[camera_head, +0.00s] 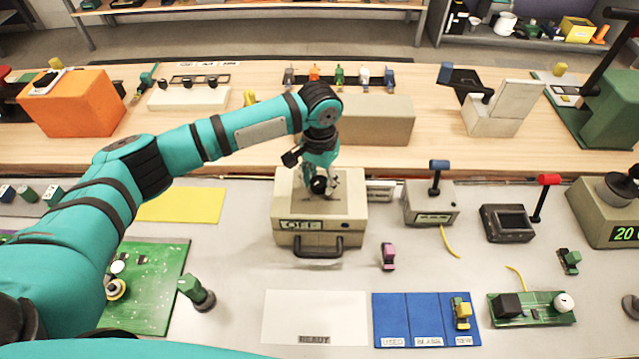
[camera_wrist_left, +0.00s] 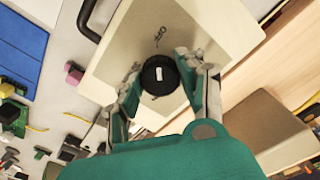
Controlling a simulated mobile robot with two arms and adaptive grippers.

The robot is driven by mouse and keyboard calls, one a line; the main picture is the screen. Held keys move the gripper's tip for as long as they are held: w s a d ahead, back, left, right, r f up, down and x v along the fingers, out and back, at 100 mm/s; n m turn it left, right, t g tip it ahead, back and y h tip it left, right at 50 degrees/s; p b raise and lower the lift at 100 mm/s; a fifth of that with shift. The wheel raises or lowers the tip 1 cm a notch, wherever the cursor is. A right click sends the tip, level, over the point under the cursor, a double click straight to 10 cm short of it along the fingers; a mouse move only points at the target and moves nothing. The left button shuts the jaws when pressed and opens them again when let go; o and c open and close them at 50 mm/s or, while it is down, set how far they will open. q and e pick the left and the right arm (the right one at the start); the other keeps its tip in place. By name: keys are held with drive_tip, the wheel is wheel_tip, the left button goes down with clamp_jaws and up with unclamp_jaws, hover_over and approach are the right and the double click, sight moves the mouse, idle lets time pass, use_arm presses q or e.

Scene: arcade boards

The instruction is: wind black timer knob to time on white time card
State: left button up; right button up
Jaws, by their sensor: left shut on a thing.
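The black timer knob (camera_wrist_left: 159,76) sits on top of a beige box, with a white mark on its face and the word OFF printed beside it. My left gripper (camera_wrist_left: 156,70) is shut on the knob, one finger on each side. In the head view my left gripper (camera_head: 326,190) reaches down onto the beige box (camera_head: 352,222) and hides much of its top. My right gripper is not in view.
A dark handle (camera_head: 318,247) sticks out at the box's front. A lever box (camera_head: 431,207) stands to its right and a pink block (camera_head: 388,257) lies in front. A white READY mat (camera_head: 316,305) and blue mat (camera_head: 422,313) lie nearer. A long beige block (camera_head: 377,121) stands behind.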

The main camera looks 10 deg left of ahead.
use_arm(q)
drive_tip(key=shift+m+p, duration=1)
drive_tip(key=shift+m, duration=1.4)
drive_tip(key=m+p, duration=0.1)
drive_tip(key=m, duration=0.1)
drive_tip(key=shift+m, duration=0.4)
drive_tip(key=shift+m+p, duration=0.45)
drive_tip(key=shift+m, duration=0.65)
